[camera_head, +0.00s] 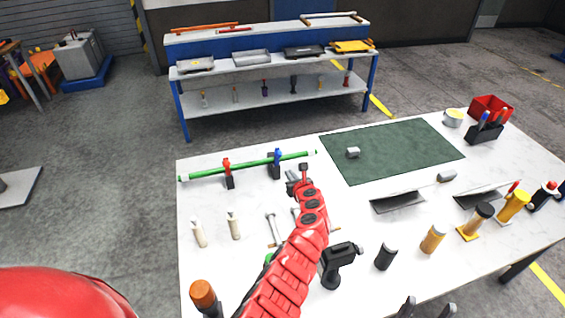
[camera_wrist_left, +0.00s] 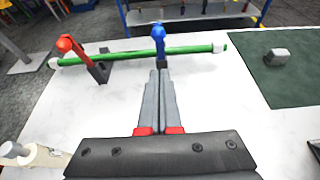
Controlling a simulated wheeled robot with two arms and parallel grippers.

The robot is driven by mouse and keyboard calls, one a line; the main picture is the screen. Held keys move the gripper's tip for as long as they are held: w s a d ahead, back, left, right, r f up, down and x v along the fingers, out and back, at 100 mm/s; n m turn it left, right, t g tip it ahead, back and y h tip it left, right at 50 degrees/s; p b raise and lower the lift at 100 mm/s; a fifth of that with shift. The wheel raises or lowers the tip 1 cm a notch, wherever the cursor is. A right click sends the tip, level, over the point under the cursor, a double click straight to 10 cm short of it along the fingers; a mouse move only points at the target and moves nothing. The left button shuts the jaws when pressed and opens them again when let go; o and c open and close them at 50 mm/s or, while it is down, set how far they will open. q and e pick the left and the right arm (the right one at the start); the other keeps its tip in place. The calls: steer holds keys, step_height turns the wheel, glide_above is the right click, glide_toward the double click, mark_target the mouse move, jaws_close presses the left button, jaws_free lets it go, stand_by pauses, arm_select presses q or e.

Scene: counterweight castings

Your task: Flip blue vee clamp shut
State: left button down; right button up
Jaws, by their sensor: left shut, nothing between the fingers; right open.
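The blue vee clamp (camera_head: 277,157) stands on the white table under a green rod (camera_head: 245,167). Its blue lever stands up above the rod and also shows in the left wrist view (camera_wrist_left: 158,38). My left gripper (camera_head: 292,176) is shut and empty, just on the near side of the blue clamp. In the left wrist view its fingertips (camera_wrist_left: 160,74) point at the clamp and cover its lower part; I cannot tell if they touch. My right gripper (camera_head: 426,307) is open at the bottom edge, far from the clamp.
A red-levered clamp (camera_head: 228,172) stands under the same rod to the left. A dark green mat (camera_head: 390,150) with a small grey block (camera_head: 353,152) lies right. Bottles, a black drill (camera_head: 338,262) and tools stand nearer. The table left of the red clamp is clear.

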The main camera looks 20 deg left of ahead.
arm_select(q)
steer(key=r+b+x, duration=0.1)
steer(key=b+x, duration=0.7)
steer(key=x, duration=0.1)
steer(key=shift+w+a+r, duration=0.25)
steer(key=shift+w+a, duration=0.1)
steer(key=shift+w, duration=0.25)
steer(key=shift+a+r, duration=0.1)
steer(key=shift+a, duration=0.05)
